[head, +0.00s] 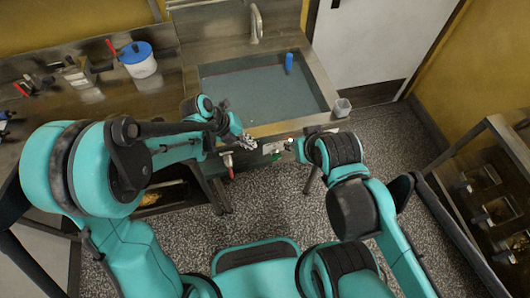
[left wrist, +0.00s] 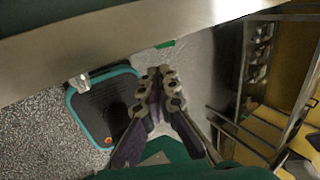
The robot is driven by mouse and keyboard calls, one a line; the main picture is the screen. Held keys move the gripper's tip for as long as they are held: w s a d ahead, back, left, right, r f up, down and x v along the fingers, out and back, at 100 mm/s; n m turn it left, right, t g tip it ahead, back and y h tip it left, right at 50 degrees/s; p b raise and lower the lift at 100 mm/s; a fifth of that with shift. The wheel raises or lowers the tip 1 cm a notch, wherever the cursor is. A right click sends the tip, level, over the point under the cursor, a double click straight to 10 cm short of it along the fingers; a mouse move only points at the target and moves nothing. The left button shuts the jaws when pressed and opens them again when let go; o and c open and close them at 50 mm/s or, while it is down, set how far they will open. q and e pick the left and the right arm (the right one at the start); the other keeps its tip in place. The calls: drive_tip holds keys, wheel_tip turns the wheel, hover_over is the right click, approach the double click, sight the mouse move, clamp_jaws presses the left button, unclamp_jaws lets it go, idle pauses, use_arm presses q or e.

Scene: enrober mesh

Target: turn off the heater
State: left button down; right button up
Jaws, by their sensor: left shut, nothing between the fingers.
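No heater can be made out for certain. A small pale panel with a green patch (head: 272,148) sits on the front of the sink bench, below the basin edge. A red-and-white fitting (head: 228,161) hangs under the same edge, to its left. My left gripper (head: 247,142) is just in front of the bench edge, between and above these two. In the left wrist view its fingers (left wrist: 160,78) are together and empty, with a small green patch (left wrist: 165,44) beyond them. My right arm reaches the bench front from the right; its fingers cannot be made out.
The sink basin (head: 265,90) holds a blue item (head: 289,62). A small grey cup (head: 342,107) stands at its right corner. A rack (head: 490,190) stands at the right. Speckled floor (head: 395,135) is open between.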

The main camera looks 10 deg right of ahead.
sight(273, 159)
use_arm(q)
drive_tip(key=b+x, duration=0.5)
drive_tip(key=x, duration=0.8)
drive_tip(key=shift+d+f, duration=0.2)
drive_tip(key=shift+f, duration=0.15)
use_arm(e)
wheel_tip(273, 159, down, 5)
drive_tip(key=shift+f, duration=0.15)
